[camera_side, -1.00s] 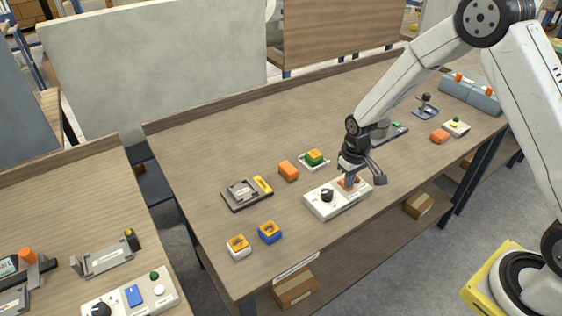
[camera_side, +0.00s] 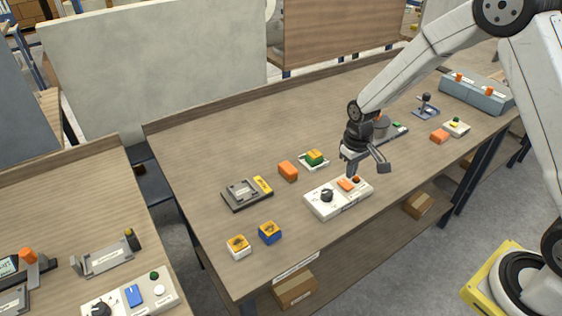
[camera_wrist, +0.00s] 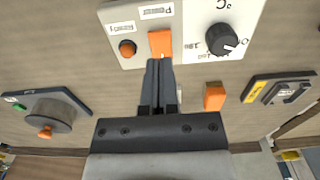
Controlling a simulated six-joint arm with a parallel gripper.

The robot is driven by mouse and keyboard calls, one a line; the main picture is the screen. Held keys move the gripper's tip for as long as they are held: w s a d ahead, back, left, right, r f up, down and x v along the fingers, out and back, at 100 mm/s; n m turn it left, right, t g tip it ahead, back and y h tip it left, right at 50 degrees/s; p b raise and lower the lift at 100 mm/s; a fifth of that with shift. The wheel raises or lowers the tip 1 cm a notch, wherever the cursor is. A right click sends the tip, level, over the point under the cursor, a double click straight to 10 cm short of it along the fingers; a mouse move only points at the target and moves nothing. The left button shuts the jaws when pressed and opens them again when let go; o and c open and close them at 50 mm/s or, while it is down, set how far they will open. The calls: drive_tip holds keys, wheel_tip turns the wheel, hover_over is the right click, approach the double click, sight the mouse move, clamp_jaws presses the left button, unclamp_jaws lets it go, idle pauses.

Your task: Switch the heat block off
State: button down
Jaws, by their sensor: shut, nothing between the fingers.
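A white control box (camera_side: 322,208) on the bench carries a black dial (camera_side: 327,195), an orange rocker switch (camera_side: 346,185) and a round orange-red button (camera_side: 356,180). In the wrist view, a °C mark sits by the dial (camera_wrist: 222,39), and the rocker (camera_wrist: 160,43) lies between the dial and the round button (camera_wrist: 127,48). I cannot tell which way the rocker is tipped. My gripper (camera_side: 349,173) is shut and empty, pointing down just above the rocker. In the wrist view, its fingertips (camera_wrist: 159,62) appear at the rocker's edge; a small gap seems to separate them.
An orange block (camera_side: 288,171) and a green-yellow piece on a white base (camera_side: 314,159) lie behind the box. A grey fixture (camera_side: 246,193) is to the left. A grey round device (camera_side: 382,128) stands behind my gripper. The bench's left rear is clear.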

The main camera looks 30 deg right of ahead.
drive_tip(key=shift+r, duration=1.65)
drive_tip(key=shift+s+a+r, duration=0.1)
drive_tip(key=shift+s+r, duration=0.2)
drive_tip(key=shift+s, duration=0.1)
drive_tip(key=s+a+r+t, duration=0.1)
drive_tip(key=s+r, duration=0.1)
drive_tip(key=s, duration=0.5)
drive_tip(key=s+a+r+t, duration=0.1)
drive_tip(key=s+r, duration=0.1)
drive_tip(key=s, duration=0.5)
drive_tip(key=shift+s+a+r+t, duration=0.2)
drive_tip(key=shift+r+t, duration=0.1)
drive_tip(key=shift+r, duration=0.1)
drive_tip(key=shift+w, duration=0.15)
drive_tip(key=r+g, duration=0.2)
drive_tip(key=g, duration=0.1)
hover_over(343, 181)
drive_tip(key=shift+a+f, duration=0.1)
wheel_tip(343, 181, down, 14)
drive_tip(key=shift+r, duration=0.1)
